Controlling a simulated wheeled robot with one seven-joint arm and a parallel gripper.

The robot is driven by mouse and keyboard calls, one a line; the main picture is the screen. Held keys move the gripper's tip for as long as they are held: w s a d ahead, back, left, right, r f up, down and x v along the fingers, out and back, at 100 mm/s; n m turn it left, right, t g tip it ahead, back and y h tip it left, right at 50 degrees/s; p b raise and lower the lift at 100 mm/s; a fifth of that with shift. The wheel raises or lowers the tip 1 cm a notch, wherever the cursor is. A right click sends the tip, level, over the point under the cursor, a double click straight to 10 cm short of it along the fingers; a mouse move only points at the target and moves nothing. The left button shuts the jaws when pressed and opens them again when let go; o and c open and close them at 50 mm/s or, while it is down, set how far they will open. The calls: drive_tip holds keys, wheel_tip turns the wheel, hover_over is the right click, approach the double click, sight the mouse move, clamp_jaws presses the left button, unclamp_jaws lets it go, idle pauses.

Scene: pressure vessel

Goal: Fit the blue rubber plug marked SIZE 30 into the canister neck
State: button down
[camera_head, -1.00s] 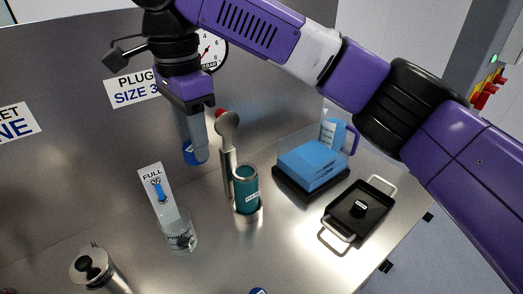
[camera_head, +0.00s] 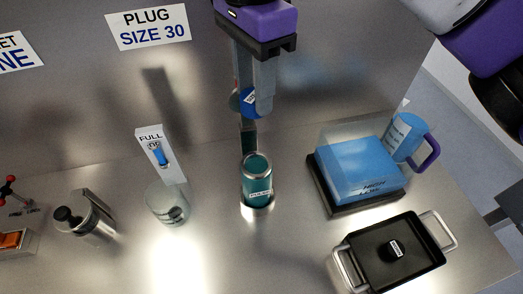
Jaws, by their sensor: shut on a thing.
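My gripper (camera_head: 258,103) hangs down from the top centre with its fingers shut on a blue plug (camera_head: 249,101). The plug carries a small white label, too small to read. In the picture the plug is above the teal canister (camera_head: 258,187), apart from it. The canister stands upright in a round metal holder, and its metal-rimmed neck (camera_head: 256,165) faces up, with no plug in it. A wall sign (camera_head: 149,26) reads PLUG SIZE 30.
A clear cup (camera_head: 168,208) with a FULL gauge (camera_head: 158,155) stands left of the canister. A metal cylinder (camera_head: 86,216) is farther left.

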wheel_tip(320, 180, down, 16)
drive_tip(key=shift+f, duration=0.1)
idle(0.4)
drive_tip(key=c, duration=0.9)
unclamp_jaws()
drive_tip(key=shift+f, duration=0.1)
wheel_tip(320, 180, up, 12)
drive_tip(key=shift+r, duration=0.2)
